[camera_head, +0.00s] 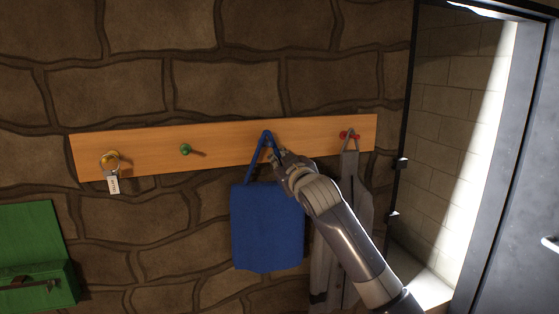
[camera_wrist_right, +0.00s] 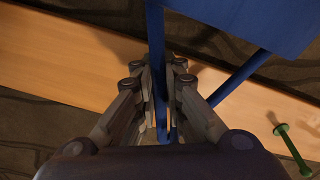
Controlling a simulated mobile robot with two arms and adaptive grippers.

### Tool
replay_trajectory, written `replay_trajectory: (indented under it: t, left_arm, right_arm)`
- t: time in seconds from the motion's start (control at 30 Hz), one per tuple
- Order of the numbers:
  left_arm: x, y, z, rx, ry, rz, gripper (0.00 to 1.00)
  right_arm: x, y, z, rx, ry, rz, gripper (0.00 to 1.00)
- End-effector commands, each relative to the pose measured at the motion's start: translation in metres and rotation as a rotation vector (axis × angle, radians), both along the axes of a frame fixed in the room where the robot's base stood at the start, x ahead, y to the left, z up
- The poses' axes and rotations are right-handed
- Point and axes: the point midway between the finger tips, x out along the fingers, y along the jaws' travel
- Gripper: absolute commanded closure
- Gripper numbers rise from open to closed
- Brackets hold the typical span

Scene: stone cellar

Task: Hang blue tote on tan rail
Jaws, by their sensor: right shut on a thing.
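The blue tote (camera_head: 267,226) hangs flat against the wall in front of the tan rail (camera_head: 228,148), its handle looped up to a peak over the rail. My right gripper (camera_head: 280,160) is shut on the right strap of the handle, just below that peak. In the right wrist view, the strap runs between the fingers (camera_wrist_right: 160,90), with the tote body (camera_wrist_right: 235,22) at the top and the rail (camera_wrist_right: 60,65) behind. Any peg under the handle's peak is hidden, so I cannot tell whether the handle rests on one. My left gripper is not in view.
The rail's green peg (camera_head: 186,149) is bare. A key ring with a white tag (camera_head: 113,184) hangs at the left end. A grey hanging item (camera_head: 349,185) is on the red peg (camera_head: 343,135). A green box (camera_head: 38,285) is lower left; a door frame (camera_head: 500,170) is right.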

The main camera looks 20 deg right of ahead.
Motion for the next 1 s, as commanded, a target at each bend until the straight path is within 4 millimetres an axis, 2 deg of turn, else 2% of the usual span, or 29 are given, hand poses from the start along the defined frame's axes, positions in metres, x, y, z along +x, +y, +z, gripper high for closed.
replay_trajectory:
  t: [0.33, 0.4, 0.47, 0.83, 1.0]
  left_arm:
    - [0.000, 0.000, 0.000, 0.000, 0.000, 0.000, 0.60]
    - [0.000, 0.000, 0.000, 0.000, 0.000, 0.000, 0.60]
    - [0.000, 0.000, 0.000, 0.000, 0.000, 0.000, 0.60]
    - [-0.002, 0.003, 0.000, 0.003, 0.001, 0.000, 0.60]
    - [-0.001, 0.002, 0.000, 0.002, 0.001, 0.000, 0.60]
  right_arm:
    - [0.000, 0.000, 0.002, 0.001, -0.004, 0.001, 1.00]
    - [0.000, 0.000, 0.002, 0.001, -0.003, 0.000, 0.79]
    - [0.000, 0.000, 0.002, 0.001, -0.003, 0.000, 0.66]
    - [-0.001, 0.000, -0.001, 0.000, 0.002, 0.000, 0.66]
    - [-0.014, 0.000, -0.001, 0.000, 0.000, 0.001, 0.66]
